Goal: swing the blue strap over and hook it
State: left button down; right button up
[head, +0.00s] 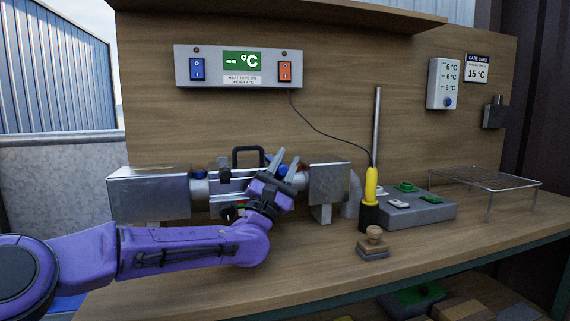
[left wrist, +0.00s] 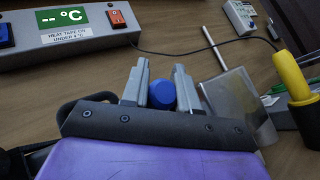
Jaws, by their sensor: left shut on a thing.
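My left gripper (head: 280,160) reaches in from the left over the pipe assembly against the back board. Its two grey fingers point up, and they also show in the left wrist view (left wrist: 161,72). They are shut on a rounded blue piece (left wrist: 162,95), which seems to be part of the blue strap. A bit of blue also shows by the fingers in the head view (head: 284,170). Most of the strap and any hook are hidden behind my gripper. Another small blue part (head: 198,173) sits on the pipe to the left. My right gripper is not in view.
Shiny metal boxes (head: 150,198) and (head: 330,183) flank the pipe, with a black handle (head: 248,155) between them. A yellow-and-black tool (head: 371,190), a wooden stamp (head: 374,240) and a grey box (head: 412,210) stand to the right.

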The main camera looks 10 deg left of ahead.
pick_arm(q)
jog(key=c, duration=1)
grip_release()
jog(key=shift+s+d+f, duration=0.1)
jog(key=shift+d, duration=0.05)
jog(key=shift+c, duration=0.2)
jog(key=shift+o, duration=0.9)
jog(key=s+a, duration=0.4)
jog(key=s, duration=0.8)
jog(key=shift+s+a+f, duration=0.15)
jog(key=shift+f, duration=0.1)
